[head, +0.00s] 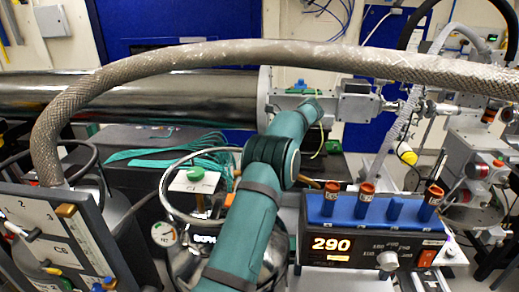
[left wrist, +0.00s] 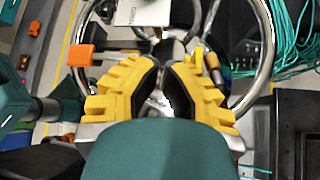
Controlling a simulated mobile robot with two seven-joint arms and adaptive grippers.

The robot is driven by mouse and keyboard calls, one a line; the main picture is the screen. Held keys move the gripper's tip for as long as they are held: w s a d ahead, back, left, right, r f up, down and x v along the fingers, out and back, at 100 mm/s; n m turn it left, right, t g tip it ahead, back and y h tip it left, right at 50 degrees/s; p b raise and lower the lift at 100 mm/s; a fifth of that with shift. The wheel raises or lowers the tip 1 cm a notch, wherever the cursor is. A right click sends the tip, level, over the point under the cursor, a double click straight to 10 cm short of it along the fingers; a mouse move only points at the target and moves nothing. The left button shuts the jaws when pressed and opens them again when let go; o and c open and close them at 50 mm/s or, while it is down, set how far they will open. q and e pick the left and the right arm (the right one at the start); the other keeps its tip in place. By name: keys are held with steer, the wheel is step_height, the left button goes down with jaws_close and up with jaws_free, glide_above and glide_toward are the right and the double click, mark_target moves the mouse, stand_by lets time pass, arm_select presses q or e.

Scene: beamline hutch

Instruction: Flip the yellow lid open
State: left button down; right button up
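I cannot pick out a yellow lid for certain in either view. A small yellow rounded piece (head: 407,155) shows behind the blue block in the head view, but I cannot tell what it is. My left gripper (left wrist: 160,62) shows in the left wrist view as two yellow toothed fingers with black inner pads. A gap shows between them, with nothing held in it. It is over a metal ring and dark fittings; contact cannot be told. In the head view my teal arm crosses the middle, and its gripper is not visible. My right gripper is not in view.
A ringed metal vessel (head: 188,215) stands behind my arm. A blue block with orange-capped vials (head: 374,209) sits on a unit reading 290 at right. A thick braided hose (head: 270,53) arches across. Teal cables (head: 165,155) lie behind. A labelled panel (head: 45,240) is at left.

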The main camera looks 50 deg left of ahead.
arm_select(q)
steer(key=shift+r, duration=0.1)
stand_by(0.6)
steer(key=shift+r, duration=0.65)
